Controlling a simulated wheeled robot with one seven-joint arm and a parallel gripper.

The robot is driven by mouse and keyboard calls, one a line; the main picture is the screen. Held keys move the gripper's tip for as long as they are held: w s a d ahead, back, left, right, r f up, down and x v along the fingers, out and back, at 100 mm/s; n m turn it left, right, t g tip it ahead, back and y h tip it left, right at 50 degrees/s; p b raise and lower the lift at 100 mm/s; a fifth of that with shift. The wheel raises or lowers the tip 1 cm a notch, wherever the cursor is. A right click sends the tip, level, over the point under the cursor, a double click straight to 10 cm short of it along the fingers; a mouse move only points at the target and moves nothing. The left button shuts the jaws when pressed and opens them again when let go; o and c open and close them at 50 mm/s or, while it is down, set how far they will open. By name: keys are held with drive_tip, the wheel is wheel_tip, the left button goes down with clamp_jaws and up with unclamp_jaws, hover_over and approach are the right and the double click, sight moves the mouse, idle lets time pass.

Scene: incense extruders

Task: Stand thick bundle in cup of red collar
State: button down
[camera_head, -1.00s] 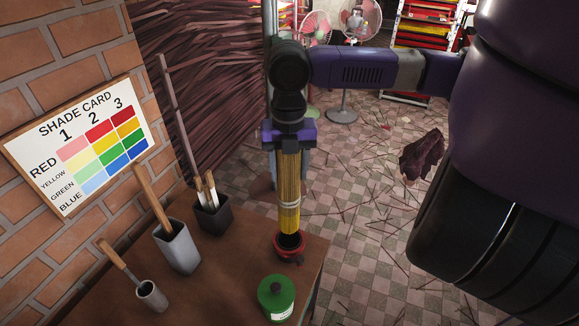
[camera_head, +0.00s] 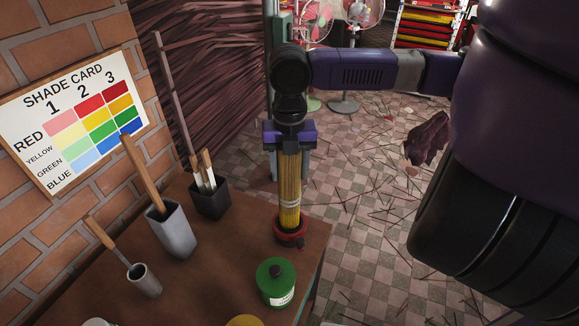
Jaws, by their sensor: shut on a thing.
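The thick bundle (camera_head: 290,185) is a tall sheaf of yellow sticks with a pale band near its lower end. My gripper (camera_head: 290,146) is shut on its upper part and holds it upright. The red-collared cup (camera_head: 288,238) stands near the right edge of the brown table, directly below the bundle. The bundle's lower end meets the cup's mouth and appears to be inside the collar. The bottom of the bundle is hidden, so its depth in the cup cannot be told.
A green lidded canister (camera_head: 276,283) stands just in front of the cup. A grey pot (camera_head: 174,232), a small grey cup (camera_head: 144,280) and a black holder (camera_head: 210,202) stand to the left. The shade card (camera_head: 72,120) is on the brick wall.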

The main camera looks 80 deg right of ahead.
drive_tip(key=shift+f+b, duration=1.6)
drive_tip(key=shift+f, duration=1.1)
drive_tip(key=c, duration=0.5)
unclamp_jaws()
drive_tip(key=shift+r, duration=3.95)
